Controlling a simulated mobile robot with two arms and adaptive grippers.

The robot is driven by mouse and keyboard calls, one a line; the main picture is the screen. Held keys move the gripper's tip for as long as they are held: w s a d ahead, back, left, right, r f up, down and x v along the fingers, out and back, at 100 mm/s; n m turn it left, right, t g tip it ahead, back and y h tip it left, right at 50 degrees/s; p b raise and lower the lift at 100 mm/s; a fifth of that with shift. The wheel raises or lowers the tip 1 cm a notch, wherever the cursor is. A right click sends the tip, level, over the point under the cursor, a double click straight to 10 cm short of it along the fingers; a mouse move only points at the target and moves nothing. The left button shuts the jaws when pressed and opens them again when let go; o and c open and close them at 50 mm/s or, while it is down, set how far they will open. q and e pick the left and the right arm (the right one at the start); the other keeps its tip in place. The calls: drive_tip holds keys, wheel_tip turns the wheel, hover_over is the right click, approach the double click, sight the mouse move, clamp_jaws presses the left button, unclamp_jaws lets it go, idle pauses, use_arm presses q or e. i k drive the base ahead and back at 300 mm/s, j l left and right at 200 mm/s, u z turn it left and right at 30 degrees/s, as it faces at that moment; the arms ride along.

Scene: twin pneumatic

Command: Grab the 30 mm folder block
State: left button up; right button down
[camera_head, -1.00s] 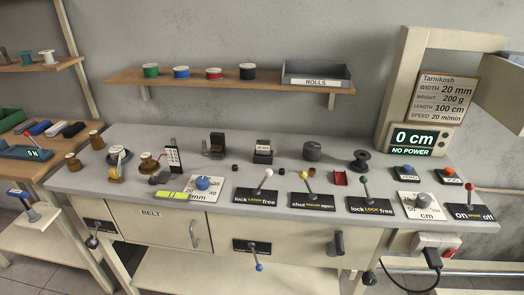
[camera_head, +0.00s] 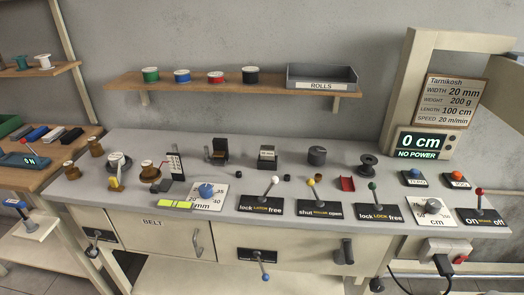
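A dark block with a white label (camera_head: 267,158) stands at the back middle of the grey bench. Its label is too small to read. Another dark, open-topped block (camera_head: 217,152) stands to its left, with a grey part beside it. I cannot tell which of them, if either, is the 30 mm folder block. Neither of my grippers is in view.
Levers with black plates line the bench (camera_head: 340,219) front, near a blue knob (camera_head: 206,191). A dark cylinder (camera_head: 317,155) and black spool (camera_head: 367,164) stand right. The display (camera_head: 422,143) reads 0 cm, NO POWER. A shelf (camera_head: 125,76) holds rolls.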

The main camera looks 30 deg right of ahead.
sight(267, 152)
drive_tip(key=i+j+z, duration=0.1)
drive_tip(key=i+z, duration=0.35)
drive_tip(key=i+j+z, duration=0.2)
drive_tip(key=z, duration=0.3)
